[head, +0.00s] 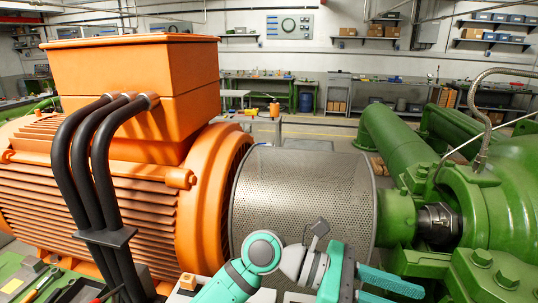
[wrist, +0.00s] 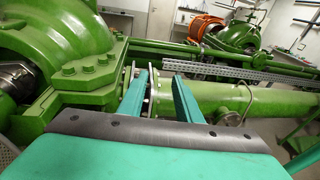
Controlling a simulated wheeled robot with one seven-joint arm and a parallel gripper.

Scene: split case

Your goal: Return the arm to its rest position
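My gripper (head: 404,296) is at the bottom right of the head view, in front of the perforated coupling guard and the green pump, with my turquoise arm folded low beneath it. In the wrist view my gripper (wrist: 159,77) shows two teal fingers standing apart with nothing between them, so it is open and empty. The fingers point towards a green pipe (wrist: 235,97) beyond. The lower part of my arm is cut off by the head view's bottom edge.
An orange motor (head: 95,190) with black cables fills the left. The perforated guard (head: 300,195) stands between it and the green pump (head: 490,205). Tools lie on a green surface (head: 15,268) at the lower left. Workbenches (head: 265,85) line the back wall, beyond open floor.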

